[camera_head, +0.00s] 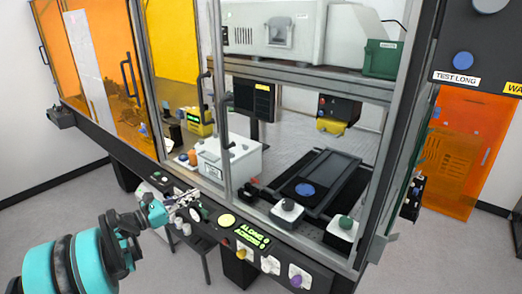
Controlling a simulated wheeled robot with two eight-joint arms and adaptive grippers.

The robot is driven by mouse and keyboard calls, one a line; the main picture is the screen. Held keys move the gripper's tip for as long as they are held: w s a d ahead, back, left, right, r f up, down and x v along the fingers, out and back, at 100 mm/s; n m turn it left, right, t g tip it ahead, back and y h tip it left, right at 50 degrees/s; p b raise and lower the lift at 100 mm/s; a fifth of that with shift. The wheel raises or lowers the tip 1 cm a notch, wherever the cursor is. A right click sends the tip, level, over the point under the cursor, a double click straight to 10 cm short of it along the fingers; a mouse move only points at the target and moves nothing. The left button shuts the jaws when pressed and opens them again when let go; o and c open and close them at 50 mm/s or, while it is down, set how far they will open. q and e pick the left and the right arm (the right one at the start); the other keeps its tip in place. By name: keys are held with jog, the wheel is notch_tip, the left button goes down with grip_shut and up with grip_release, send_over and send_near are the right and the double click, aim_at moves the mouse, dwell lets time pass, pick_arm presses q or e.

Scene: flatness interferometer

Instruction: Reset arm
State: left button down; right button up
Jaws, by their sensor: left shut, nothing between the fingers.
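My left arm comes in from the lower left, with teal and dark links. My left gripper (187,201) is shut and empty. It is in front of the left part of the control panel (262,258) of the flatness interferometer, over or close to some small knobs; I cannot tell whether it touches them. The panel also bears a round yellow button (227,220), a green lit display (254,236) and several coloured knobs, one of them purple (296,280). My right gripper is not in view.
Inside the framed enclosure are a white box (229,158), a dark stage with a blue disc (305,189) and a small monitor (254,98). Orange panels (110,70) cover the left side. Metal frame posts stand close behind the panel. The floor (60,215) at left is clear.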

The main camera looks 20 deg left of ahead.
pick_arm(q)
jog(key=w+d+r+n+t+y, duration=0.25)
jog(key=r+n+y, duration=0.25)
jog(key=r+n, duration=0.35)
jog(key=w+d+r+n+t+y, duration=0.1)
jog(key=d+r+n+t+y, duration=0.3)
jog(key=r+n, duration=0.45)
jog(key=s+d+f+n+g, duration=0.7)
jog(key=s+d+f+n, duration=0.3)
jog(key=s+f+n, duration=0.2)
jog(key=s+d+f+n+g, duration=0.8)
jog(key=s+d+f+n, duration=0.2)
jog(key=s+f+n, duration=0.2)
notch_tip(320, 180, down, 2)
jog(key=shift+s+d+f+n+h, duration=0.1)
jog(key=shift+s+d+n+h, duration=0.2)
jog(key=shift+s, duration=0.3)
